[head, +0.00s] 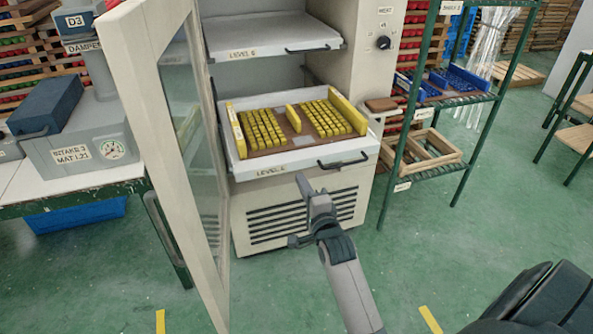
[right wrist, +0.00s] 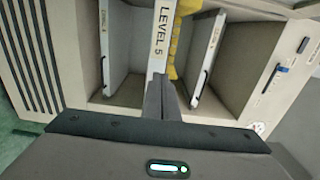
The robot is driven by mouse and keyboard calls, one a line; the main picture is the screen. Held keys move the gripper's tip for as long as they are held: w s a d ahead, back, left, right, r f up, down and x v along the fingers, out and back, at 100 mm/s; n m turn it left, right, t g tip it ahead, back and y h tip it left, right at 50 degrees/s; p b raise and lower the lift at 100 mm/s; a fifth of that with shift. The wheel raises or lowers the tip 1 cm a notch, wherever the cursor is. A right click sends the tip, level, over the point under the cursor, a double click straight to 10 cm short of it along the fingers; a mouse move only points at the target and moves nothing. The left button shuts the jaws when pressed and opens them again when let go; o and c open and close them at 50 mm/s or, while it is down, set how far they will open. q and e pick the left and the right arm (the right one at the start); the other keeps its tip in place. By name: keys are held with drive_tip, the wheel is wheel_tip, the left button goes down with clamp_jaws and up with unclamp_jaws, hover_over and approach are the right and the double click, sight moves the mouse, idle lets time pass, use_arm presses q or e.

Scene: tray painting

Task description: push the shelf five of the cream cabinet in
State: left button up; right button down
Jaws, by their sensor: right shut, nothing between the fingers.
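The cream cabinet (head: 348,62) stands open in the head view. Shelf five (head: 302,161) is a white tray with a front handle, sticking out of the cabinet. It carries rows of yellow pieces on a brown board. In the right wrist view its front, lettered LEVEL 5 (right wrist: 160,36), runs up the middle. My right gripper (head: 302,182) is shut and empty, its tips by the shelf's front edge. It also shows in the right wrist view (right wrist: 162,88), fingers against or just short of that front; contact is unclear. My left gripper is out of view.
The cabinet door (head: 160,130) hangs open on the left. Shelf six (head: 270,38) is above shelf five. A green rack (head: 440,100) with blue trays stands at right, and a table with a grey case (head: 82,150) at left. Green floor before the cabinet is mostly clear.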

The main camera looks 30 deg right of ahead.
sight(293, 164)
drive_tip(key=x, duration=0.4)
drive_tip(key=shift+w+d+p, duration=0.1)
drive_tip(key=shift+w+p, duration=0.2)
drive_tip(key=shift+p, duration=0.05)
drive_tip(key=shift+w, duration=0.3)
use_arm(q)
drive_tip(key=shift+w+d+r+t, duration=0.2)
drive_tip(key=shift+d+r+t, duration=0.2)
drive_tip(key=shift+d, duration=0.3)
use_arm(e)
drive_tip(key=shift+d, duration=0.1)
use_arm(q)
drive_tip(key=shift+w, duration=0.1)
